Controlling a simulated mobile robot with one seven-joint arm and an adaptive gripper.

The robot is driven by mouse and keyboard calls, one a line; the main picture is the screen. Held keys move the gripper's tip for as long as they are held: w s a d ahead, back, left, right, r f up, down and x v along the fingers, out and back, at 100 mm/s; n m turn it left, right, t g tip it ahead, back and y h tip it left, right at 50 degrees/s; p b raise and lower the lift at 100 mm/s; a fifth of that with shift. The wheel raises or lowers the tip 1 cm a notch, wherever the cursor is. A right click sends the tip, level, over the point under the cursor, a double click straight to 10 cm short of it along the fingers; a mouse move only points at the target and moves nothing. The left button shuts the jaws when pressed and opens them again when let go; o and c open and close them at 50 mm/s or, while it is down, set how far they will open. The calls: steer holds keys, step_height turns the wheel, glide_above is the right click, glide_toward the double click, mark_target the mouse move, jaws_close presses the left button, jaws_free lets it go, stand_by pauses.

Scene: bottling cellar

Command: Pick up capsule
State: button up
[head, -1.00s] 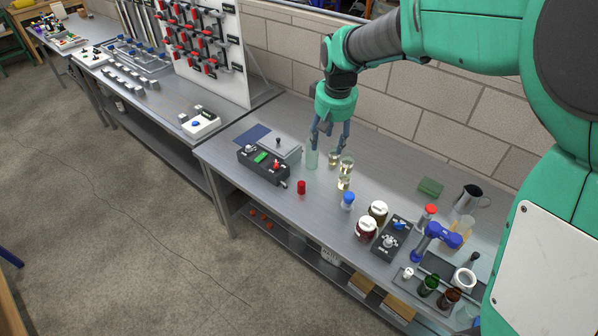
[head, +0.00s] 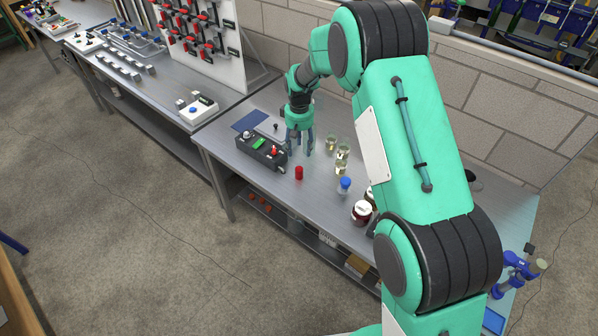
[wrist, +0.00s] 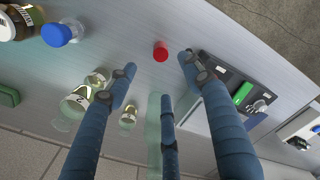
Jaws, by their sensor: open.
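The capsule (head: 299,173) is a small red cylinder standing upright on the grey metal bench, near its front edge. It also shows in the wrist view (wrist: 161,52), at the top centre, beyond the fingertips and between the two outer fingers. My gripper (head: 298,151) is open and empty, with its blue fingers spread and pointing down. It is above the bench, just behind the capsule in the head view, and does not touch it. In the wrist view my gripper (wrist: 158,66) shows three fingers.
A dark control box (head: 262,151) stands close to the left of the capsule. A pale green clear bottle (wrist: 154,135) is beside the fingers. Small glass jars (head: 341,167) and a blue-capped container (head: 345,185) stand to the right. My arm hides the bench's right part.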

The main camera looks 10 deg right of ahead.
mark_target(300, 170)
steer(key=shift+w+a+f, duration=0.15)
steer(key=shift+w+f, duration=0.05)
steer(key=shift+f, duration=0.4)
steer(key=shift+f, duration=0.1)
step_height(300, 170, down, 8)
steer(key=shift+f, duration=0.2)
steer(key=shift+f, duration=0.1)
stand_by(0.4)
steer(key=shift+d+f+b, duration=0.15)
steer(key=shift+f+b, duration=0.05)
steer(key=shift+f, duration=1.05)
steer(key=shift+d+f+b, duration=0.1)
steer(key=shift+f+b, duration=0.05)
steer(key=shift+f, duration=1.1)
steer(key=c, duration=0.7)
